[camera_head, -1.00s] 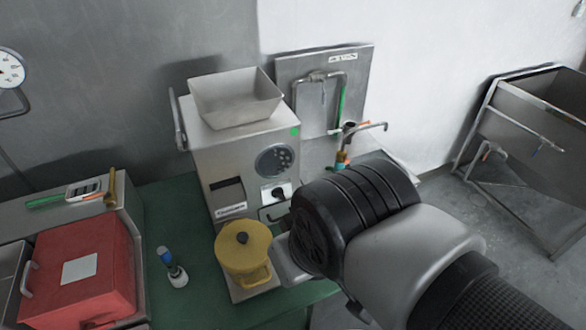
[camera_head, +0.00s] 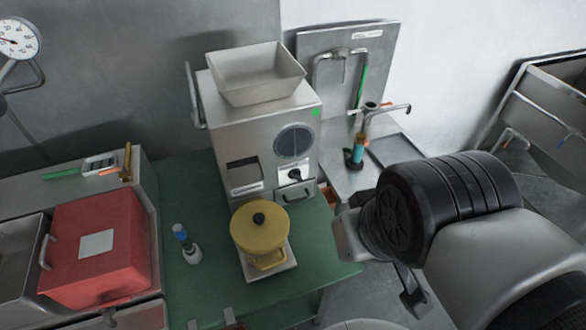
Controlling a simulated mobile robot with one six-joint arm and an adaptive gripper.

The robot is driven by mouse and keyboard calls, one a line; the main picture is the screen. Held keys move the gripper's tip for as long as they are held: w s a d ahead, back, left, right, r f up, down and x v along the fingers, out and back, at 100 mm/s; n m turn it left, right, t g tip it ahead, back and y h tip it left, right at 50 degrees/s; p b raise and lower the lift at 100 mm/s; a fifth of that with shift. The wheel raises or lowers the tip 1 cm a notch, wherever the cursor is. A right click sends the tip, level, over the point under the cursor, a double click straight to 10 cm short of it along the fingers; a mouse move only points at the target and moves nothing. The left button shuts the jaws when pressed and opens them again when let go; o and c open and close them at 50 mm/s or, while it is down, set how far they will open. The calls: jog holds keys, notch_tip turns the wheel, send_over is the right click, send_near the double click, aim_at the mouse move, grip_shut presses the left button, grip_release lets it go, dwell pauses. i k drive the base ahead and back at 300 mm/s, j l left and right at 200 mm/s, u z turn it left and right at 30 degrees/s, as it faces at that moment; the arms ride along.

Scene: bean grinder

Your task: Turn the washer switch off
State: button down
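A steel washer-like unit stands at the back right, with an upright panel (camera_head: 335,50), a curved pipe, a green strip and a tap (camera_head: 385,110) over a sink tray. I cannot make out a clear switch on it. The steel grinder (camera_head: 240,120) stands left of it, with a black knob (camera_head: 294,175) on a white plate on its front. My gripper (camera_head: 385,265) is at the right, beyond the table's front right edge. It is apart from the grinder and the steel unit. My wrist hides most of it, so its opening is unclear.
A yellow lidded pot (camera_head: 260,228) stands before the grinder on the green table (camera_head: 200,285). A red box (camera_head: 98,270) is at the far left. A steel sink (camera_head: 550,100) stands at the right.

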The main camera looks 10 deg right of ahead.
aim_at(294, 174)
jog(key=j+z, duration=0.2)
jog(key=z, duration=0.25)
jog(key=j+z, duration=0.25)
jog(key=z, duration=0.2)
jog(key=j+z, duration=0.2)
jog(key=z, duration=0.25)
jog(key=k+l, duration=0.05)
